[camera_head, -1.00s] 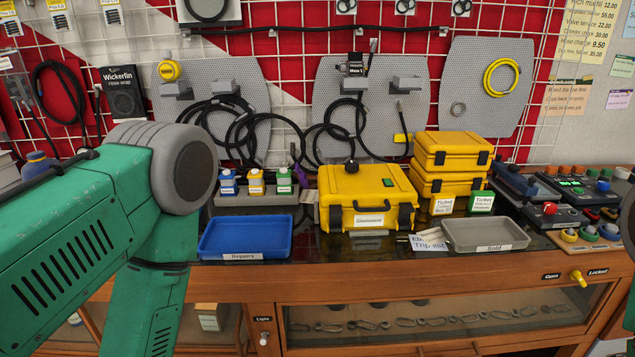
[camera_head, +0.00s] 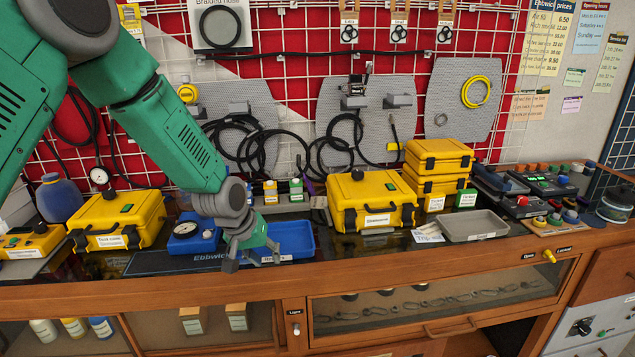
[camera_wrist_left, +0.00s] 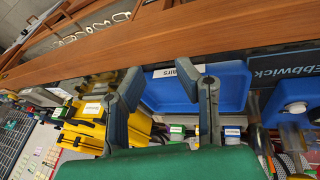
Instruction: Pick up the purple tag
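A small purple item (camera_head: 308,186) stands upright on the bench, between the small bottle rack and the middle yellow case. It is partly hidden, and I cannot tell whether it is the tag. A pale purple paper note (camera_head: 571,104) hangs on the right wall. My left gripper (camera_head: 252,261) is over the front of the blue tray, in front of and to the left of the purple item. Its two fingers are apart and empty. In the left wrist view the open left gripper (camera_wrist_left: 158,78) has the blue tray (camera_wrist_left: 232,88) behind it. My right gripper is out of view.
The middle yellow case (camera_head: 372,203) stands right of the blue tray, with a grey tray (camera_head: 474,226) beyond it. Black hoses hang behind. The bench's front edge (camera_head: 420,259) is wooden.

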